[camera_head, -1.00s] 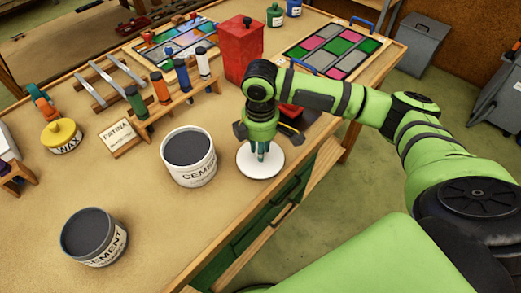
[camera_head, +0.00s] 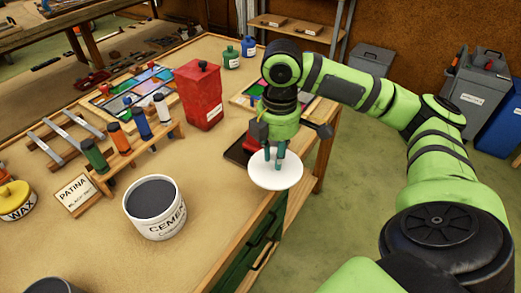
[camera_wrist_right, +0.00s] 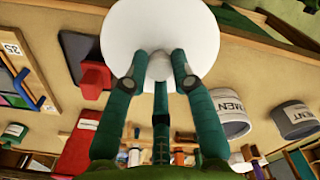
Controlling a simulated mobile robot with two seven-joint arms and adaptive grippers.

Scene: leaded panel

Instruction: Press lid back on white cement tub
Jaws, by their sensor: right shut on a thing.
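The white cement tub (camera_head: 157,215) stands upright and open on the workbench, with grey cement showing inside. It also shows in the right wrist view (camera_wrist_right: 233,127). My right gripper (camera_head: 272,163) is shut on the white round lid (camera_head: 276,178) by its centre knob. The lid is held to the right of the tub, apart from it, near the bench's right edge. In the right wrist view the lid (camera_wrist_right: 125,40) fills the top middle, with the fingers around its knob (camera_wrist_right: 160,66). My left gripper is not in view.
A dark cement tub (camera_head: 52,285) is cut off at the bottom left. A bottle rack (camera_head: 165,131), a patina card (camera_head: 74,194) and a wax tin (camera_head: 15,202) stand left of the tub. A red canister (camera_head: 199,95) stands behind it. Bare bench lies before it.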

